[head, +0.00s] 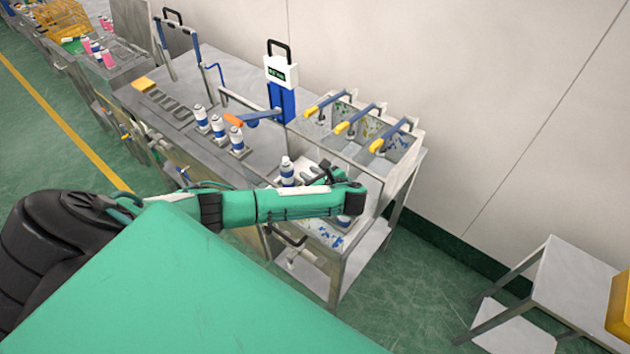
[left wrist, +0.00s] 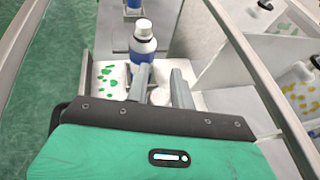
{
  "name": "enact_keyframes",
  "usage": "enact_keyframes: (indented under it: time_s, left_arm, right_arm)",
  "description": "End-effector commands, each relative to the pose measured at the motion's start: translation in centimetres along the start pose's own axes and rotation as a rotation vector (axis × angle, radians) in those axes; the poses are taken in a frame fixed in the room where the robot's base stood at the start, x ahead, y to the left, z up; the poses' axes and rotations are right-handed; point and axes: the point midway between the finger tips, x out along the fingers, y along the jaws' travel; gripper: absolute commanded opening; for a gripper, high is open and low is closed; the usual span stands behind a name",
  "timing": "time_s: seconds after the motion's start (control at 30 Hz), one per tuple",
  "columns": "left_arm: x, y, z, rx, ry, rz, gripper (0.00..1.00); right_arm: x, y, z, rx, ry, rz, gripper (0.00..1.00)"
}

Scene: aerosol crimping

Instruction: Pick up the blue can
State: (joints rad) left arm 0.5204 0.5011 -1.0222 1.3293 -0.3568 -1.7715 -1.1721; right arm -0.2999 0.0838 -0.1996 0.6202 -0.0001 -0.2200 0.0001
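A white can with a blue body (head: 287,172) stands upright on the metal bench, just left of my left gripper in the head view. It also shows in the left wrist view (left wrist: 143,47), beyond my fingers. My left gripper (head: 325,173) is low over the right end of the bench. In the left wrist view its two fingers (left wrist: 161,76) are apart with nothing held between them. The left finger overlaps the lower part of the can; I cannot tell whether they touch. My right gripper is not in view.
Three similar cans (head: 218,128) stand in a row on the bench further left. A blue and white crimping press (head: 282,90) stands behind. Metal bins with yellow-handled levers (head: 345,127) are at the bench's right end. A separate low metal table (head: 580,285) stands at right.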

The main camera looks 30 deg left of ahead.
Motion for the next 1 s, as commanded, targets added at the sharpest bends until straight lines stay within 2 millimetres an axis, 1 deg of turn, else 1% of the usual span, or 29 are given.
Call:
enact_keyframes:
  time_s: [0.03,0.1,0.47,0.67,0.77,0.87,0.97,1.0]
  left_arm:
    - [0.0,0.0,0.0,0.000,0.000,0.000,0.13]
    - [0.0,0.0,0.0,0.000,0.000,0.000,0.00]
    - [-0.1,0.0,0.1,-0.001,0.000,0.000,0.00]
    - [-0.4,-0.1,0.9,-0.003,-0.001,0.000,0.00]
    - [-0.8,-0.1,1.9,-0.004,0.000,-0.002,0.00]
    - [-1.4,-0.1,3.4,-0.005,-0.001,-0.003,0.00]
    - [-2.2,-0.1,5.5,-0.007,-0.002,-0.003,0.00]
    - [-2.6,-0.1,6.5,-0.008,-0.002,-0.004,0.00]
  right_arm:
    - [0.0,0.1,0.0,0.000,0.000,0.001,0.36]
    - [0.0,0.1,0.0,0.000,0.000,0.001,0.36]
    - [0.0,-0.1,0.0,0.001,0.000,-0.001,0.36]
    - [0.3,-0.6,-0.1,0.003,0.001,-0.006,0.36]
    - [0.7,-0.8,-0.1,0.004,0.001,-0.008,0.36]
    - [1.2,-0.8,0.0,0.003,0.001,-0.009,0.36]
    - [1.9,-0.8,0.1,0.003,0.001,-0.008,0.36]
    - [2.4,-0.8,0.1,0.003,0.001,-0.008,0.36]
